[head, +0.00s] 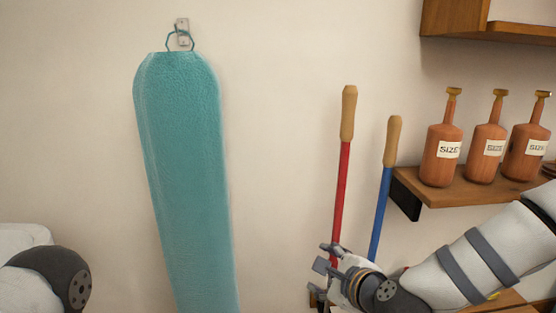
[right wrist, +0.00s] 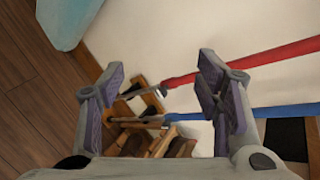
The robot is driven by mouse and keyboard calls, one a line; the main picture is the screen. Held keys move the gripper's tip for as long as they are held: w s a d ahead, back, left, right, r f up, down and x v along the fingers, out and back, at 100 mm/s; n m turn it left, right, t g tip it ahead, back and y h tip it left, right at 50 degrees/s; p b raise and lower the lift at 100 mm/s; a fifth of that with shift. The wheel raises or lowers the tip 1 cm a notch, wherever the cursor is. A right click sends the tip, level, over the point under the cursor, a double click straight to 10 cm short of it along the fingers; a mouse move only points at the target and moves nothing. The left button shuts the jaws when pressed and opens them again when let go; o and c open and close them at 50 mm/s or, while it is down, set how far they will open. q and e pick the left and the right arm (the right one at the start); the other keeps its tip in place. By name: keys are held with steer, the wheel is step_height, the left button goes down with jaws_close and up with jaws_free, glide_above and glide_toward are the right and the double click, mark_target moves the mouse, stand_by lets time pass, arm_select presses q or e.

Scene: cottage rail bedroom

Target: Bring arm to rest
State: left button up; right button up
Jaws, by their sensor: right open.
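My right arm comes in from the right in the head view. Its gripper (head: 326,262) is in front of the lower part of a red-handled tool (head: 341,180). In the right wrist view my right gripper (right wrist: 165,95) is open, with nothing between its fingers. The red pole (right wrist: 270,52) and the blue pole (right wrist: 275,112) lie beyond the fingers there. My left arm shows only as a part at the lower left of the head view; its gripper is out of view.
A teal ironing board (head: 185,170) hangs on the wall. A blue-handled tool (head: 381,190) stands near a wooden shelf (head: 465,190) with orange bottles (head: 443,155). Another shelf (head: 490,28) is above. Wooden pieces (right wrist: 150,122) lie low by the wall. Wood floor (right wrist: 45,110) is clear at left.

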steer(key=s+d+f+n+g, duration=0.1)
steer(key=s+f+n+g, duration=0.75)
steer(key=s+f, duration=1.05)
steer(key=s+d+n+g+h, duration=0.1)
steer(key=s+d+n, duration=0.2)
steer(key=s, duration=0.6)
steer(key=s+d+f+n+g+h, duration=0.1)
steer(key=s+d+n+g, duration=0.1)
steer(key=s+n, duration=0.4)
steer(key=s+d+n+g+h, duration=0.1)
steer(key=s+d+n, duration=0.3)
steer(key=s, duration=0.7)
steer(key=shift+s+d+f+n+g, duration=0.25)
steer(key=shift+s+d+n+g, duration=0.1)
steer(key=shift+d+g, duration=0.15)
steer(key=shift+w, duration=0.1)
